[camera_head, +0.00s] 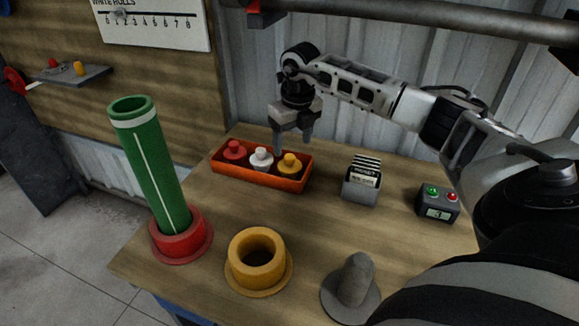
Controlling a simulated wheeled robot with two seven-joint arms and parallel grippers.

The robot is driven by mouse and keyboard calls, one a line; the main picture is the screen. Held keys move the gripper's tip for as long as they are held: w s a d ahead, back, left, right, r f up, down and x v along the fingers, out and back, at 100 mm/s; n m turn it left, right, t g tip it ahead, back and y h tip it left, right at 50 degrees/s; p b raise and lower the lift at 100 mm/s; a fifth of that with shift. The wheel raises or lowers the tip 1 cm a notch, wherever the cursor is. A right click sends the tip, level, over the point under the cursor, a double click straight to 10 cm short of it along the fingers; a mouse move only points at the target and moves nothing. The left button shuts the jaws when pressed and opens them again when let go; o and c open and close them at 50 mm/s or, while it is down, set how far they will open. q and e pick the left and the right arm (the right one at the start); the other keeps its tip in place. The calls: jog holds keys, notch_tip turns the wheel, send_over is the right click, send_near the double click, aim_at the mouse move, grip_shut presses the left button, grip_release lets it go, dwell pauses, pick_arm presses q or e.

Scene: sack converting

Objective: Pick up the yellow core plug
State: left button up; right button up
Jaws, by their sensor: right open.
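The yellow core plug (290,163) stands upright at the right end of an orange-red tray (258,181). A white plug (261,158) and a red plug (234,150) stand to its left in the same tray. My right gripper (292,148) points down above the tray's right end, by the yellow plug. Its two fingers are apart with nothing seen between them. The left finger looks close to the yellow plug's upper left in the picture; I cannot tell whether it touches. My left gripper is out of view.
A green tube (150,165) leans in a red flanged ring (181,238). A yellow ring (257,262) and a grey plug-shaped piece (352,286) stand at the table front. A card holder (361,183) and a button box (438,203) stand right of the tray.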

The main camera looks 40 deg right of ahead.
aim_at(290, 156)
jog(key=shift+w+a+f+p, duration=0.1)
jog(key=shift+w+f+p, duration=0.05)
jog(key=shift+f, duration=0.8)
jog(key=shift+w+f+p, duration=0.1)
jog(key=shift+f+p, duration=0.05)
jog(key=shift+f, duration=0.85)
jog(key=shift+w+a+f+p, duration=0.1)
jog(key=shift+w+f+p, duration=0.05)
jog(key=shift+f, duration=0.8)
jog(key=shift+d, duration=0.1)
jog(key=c, duration=0.8)
